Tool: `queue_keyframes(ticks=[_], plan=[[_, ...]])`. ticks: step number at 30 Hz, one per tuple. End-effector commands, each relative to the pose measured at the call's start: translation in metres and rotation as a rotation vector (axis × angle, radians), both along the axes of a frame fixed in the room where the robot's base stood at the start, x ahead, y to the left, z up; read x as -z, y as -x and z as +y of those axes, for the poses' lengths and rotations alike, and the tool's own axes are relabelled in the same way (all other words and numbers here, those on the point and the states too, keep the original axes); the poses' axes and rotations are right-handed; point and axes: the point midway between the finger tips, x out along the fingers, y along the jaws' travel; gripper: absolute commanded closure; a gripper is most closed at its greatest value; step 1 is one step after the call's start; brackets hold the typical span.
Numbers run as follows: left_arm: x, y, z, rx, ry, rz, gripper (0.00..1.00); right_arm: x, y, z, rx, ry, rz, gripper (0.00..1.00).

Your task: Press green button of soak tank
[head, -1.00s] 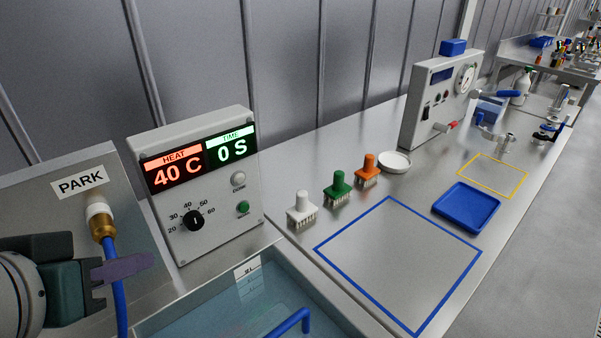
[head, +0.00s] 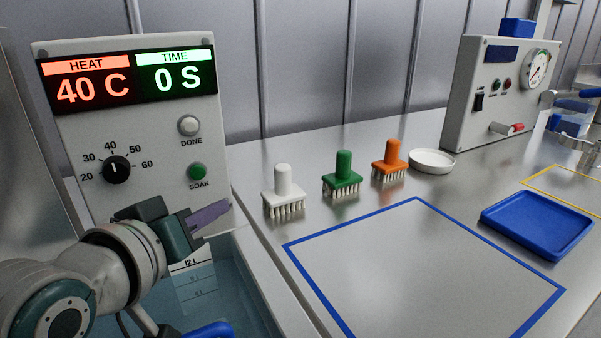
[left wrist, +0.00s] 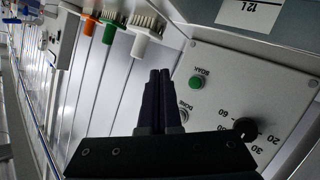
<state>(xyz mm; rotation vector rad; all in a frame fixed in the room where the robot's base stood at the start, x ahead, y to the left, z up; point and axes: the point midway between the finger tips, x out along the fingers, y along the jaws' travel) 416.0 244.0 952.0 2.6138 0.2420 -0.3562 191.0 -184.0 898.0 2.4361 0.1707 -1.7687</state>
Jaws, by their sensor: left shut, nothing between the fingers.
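The soak tank's control panel (head: 140,130) stands at the left in the head view, reading HEAT 40 C and TIME 0 S. Its green SOAK button (head: 197,172) is at the lower right of the panel, below the pale DONE button (head: 189,125). A black dial (head: 117,170) sits to the left. My left gripper (head: 212,216) is shut and empty, in front of the panel and below the green button, apart from it in the picture. In the left wrist view the shut fingers (left wrist: 160,75) point up beside the green button (left wrist: 196,83). My right gripper is not in view.
The water tank (head: 215,290) lies below the panel. White (head: 283,187), green (head: 343,176) and orange (head: 390,160) brushes stand to the right on the steel counter. A blue tray (head: 538,226) and a second control box (head: 500,92) are farther right. The blue-outlined area is clear.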

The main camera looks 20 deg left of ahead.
Motion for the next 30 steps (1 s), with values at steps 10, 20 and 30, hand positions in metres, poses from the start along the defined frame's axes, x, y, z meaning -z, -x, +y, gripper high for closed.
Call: queue_keyframes(ticks=[10, 20, 30], plan=[[0.000, -0.002, 0.002, 0.001, -0.002, 0.001, 1.00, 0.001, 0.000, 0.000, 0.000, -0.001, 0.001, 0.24], [0.004, -0.027, 0.031, 0.002, -0.005, -0.001, 1.00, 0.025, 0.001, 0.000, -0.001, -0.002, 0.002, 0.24], [0.001, -0.052, 0.061, 0.002, -0.002, 0.002, 1.00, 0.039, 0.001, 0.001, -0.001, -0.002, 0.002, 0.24]])
